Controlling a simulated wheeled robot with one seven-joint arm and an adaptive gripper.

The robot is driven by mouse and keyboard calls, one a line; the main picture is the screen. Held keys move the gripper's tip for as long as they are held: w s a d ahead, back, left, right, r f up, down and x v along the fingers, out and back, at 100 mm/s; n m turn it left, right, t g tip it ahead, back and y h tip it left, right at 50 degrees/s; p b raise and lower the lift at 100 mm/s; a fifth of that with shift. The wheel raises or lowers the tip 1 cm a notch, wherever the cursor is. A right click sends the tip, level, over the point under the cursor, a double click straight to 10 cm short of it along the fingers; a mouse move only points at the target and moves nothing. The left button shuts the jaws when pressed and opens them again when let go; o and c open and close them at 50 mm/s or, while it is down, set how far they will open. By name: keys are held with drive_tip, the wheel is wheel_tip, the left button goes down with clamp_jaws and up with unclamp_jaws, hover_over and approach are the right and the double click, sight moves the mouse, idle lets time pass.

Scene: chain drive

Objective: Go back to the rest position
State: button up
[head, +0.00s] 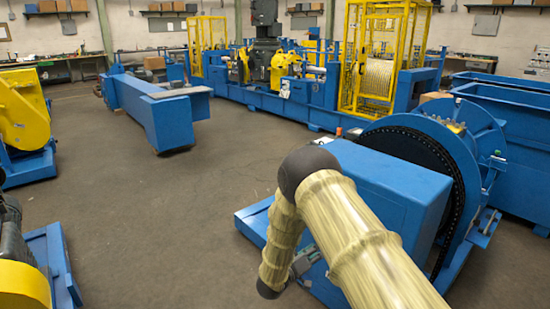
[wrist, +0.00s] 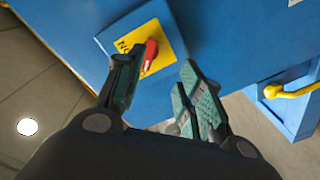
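My gripper (wrist: 158,68) is open in the wrist view, its two dark fingers with green pads spread apart. A red switch handle (wrist: 151,54) on a yellow plate (wrist: 129,42) with partly covered lettering shows beyond and between the fingertips. The plate is on a blue box face. I cannot tell whether a finger touches the handle. In the head view my pale, ribbed arm reaches down beside the blue chain drive housing (head: 392,186), and my gripper is mostly hidden behind the arm there.
A large blue wheel with a dark chain (head: 435,160) stands right of the housing. A blue beam (head: 150,110) lies at the back left, and yellow machines (head: 25,110) stand at the left edge. The grey floor (head: 190,210) between them is clear.

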drive_tip(key=s+d+f+n+y, duration=0.2)
drive_tip(key=s+d+f+y, duration=0.2)
drive_tip(key=s+f, duration=0.5)
drive_tip(key=s+d+f+g+y, duration=0.1)
drive_tip(key=s+f+g+y, duration=0.35)
drive_tip(key=s, duration=0.85)
drive_tip(key=s+d+f+g+y, duration=0.1)
drive_tip(key=s+f+g+y, duration=0.1)
drive_tip(key=s+f, duration=0.75)
drive_tip(key=s+a+r+m+g+y, duration=0.1)
drive_tip(key=s+r+g, duration=0.1)
drive_tip(key=s, duration=0.9)
drive_tip(key=s+r+m+g+y, duration=0.1)
drive_tip(key=s+r+g+y, duration=0.15)
drive_tip(key=s, duration=0.85)
wheel_tip(320, 180, up, 15)
drive_tip(key=s+h+p, duration=0.1)
drive_tip(key=p, duration=1.4)
drive_tip(key=shift+s+a+f+g, duration=0.15)
drive_tip(key=shift+f+g, duration=0.05)
drive_tip(key=shift+g, duration=0.1)
